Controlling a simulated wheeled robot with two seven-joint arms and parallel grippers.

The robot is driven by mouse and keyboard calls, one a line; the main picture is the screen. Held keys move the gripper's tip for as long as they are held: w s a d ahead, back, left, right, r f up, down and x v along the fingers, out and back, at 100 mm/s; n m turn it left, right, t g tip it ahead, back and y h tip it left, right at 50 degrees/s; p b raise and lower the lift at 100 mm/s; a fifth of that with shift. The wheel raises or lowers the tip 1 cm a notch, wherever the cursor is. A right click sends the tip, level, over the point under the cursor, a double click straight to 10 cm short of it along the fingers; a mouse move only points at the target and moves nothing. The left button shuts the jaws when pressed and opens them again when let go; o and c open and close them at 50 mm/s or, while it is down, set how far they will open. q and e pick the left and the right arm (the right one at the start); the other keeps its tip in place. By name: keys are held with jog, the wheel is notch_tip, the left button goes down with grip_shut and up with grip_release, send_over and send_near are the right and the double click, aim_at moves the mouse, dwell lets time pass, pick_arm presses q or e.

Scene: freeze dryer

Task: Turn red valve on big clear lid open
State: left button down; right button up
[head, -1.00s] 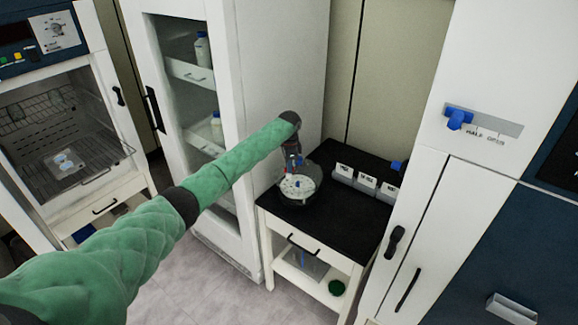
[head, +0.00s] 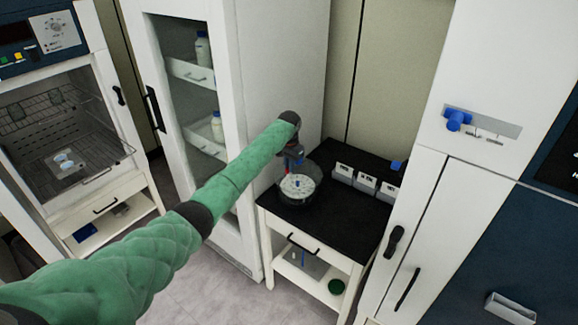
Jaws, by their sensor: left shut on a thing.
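The big clear lid (head: 311,199) is part of a round clear vessel on the black top of a small white table; a pale disc with small blue and red spots shows in it. My left arm reaches in from the left, and my left gripper (head: 292,170) points down at the vessel's back left rim. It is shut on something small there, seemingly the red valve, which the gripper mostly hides. How far the valve is turned cannot be seen. My right gripper is not in view.
Several small labelled white boxes (head: 365,183) stand right of the vessel, with a blue item (head: 396,165) behind. A tall glass-door cabinet (head: 285,80) stands close on the left. A white cabinet with a blue sliding knob (head: 456,120) is on the right.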

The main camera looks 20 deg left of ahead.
pick_arm(q)
jog(key=shift+r, duration=0.1)
dwell(0.4)
jog(key=c, duration=1.5)
grip_release()
